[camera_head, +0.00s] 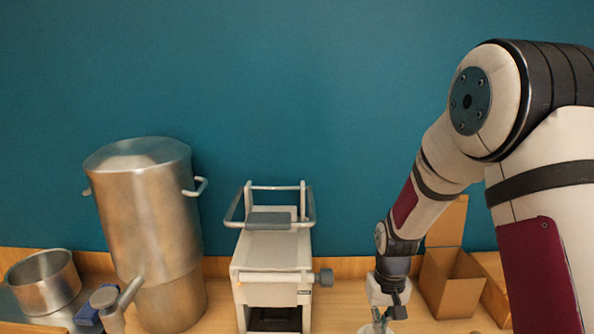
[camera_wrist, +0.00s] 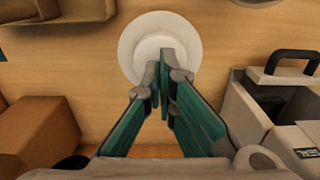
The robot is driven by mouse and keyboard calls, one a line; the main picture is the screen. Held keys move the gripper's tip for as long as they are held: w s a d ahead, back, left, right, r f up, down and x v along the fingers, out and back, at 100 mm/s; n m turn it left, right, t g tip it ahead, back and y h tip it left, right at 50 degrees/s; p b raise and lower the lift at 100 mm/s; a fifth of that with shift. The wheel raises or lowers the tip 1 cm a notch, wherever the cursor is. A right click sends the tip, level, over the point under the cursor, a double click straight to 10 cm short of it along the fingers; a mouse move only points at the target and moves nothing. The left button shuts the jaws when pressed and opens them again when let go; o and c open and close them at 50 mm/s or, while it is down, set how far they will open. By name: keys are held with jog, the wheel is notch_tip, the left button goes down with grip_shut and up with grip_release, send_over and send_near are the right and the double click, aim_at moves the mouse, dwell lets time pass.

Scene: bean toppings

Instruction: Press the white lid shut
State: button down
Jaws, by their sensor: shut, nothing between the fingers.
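The white lid (camera_wrist: 131,40) is a round white disc with a raised middle, seen from above at the top centre of the wrist view. My gripper (camera_wrist: 160,62) is shut and empty, its green-sided fingers together. The fingertips overlap the near part of the lid in this view. I cannot tell whether they touch it, or whether the lid is fully seated; what lies under it is hidden. In the head view my gripper (camera_head: 377,322) points down at the bottom edge, and the lid cannot be made out clearly there.
A white machine (camera_head: 270,252) with a grey handle stands left of my gripper. A large steel pot (camera_head: 150,215) and a small steel pot (camera_head: 43,283) are further left. An open cardboard box (camera_head: 450,285) stands to the right. Bare wooden counter (camera_wrist: 85,75) surrounds the lid.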

jog(key=shift+f, duration=0.7)
jog(key=shift+r+p, duration=0.55)
jog(key=shift+r, duration=2)
jog(key=s+r+t, duration=0.1)
jog(key=s+r, duration=0.2)
jog(key=r, duration=0.3)
jog(key=s+r+t+b, duration=0.1)
jog(key=s+r, duration=0.1)
jog(key=r, duration=0.4)
jog(key=s+r+t, duration=0.1)
jog(key=s+r, duration=0.2)
jog(key=r, duration=0.3)
jog(key=s+r+t+b, duration=0.1)
jog(key=s+r, duration=0.4)
jog(key=s, duration=0.8)
jog(key=shift+s+t+b, duration=0.35)
jog(key=shift+t, duration=0.45)
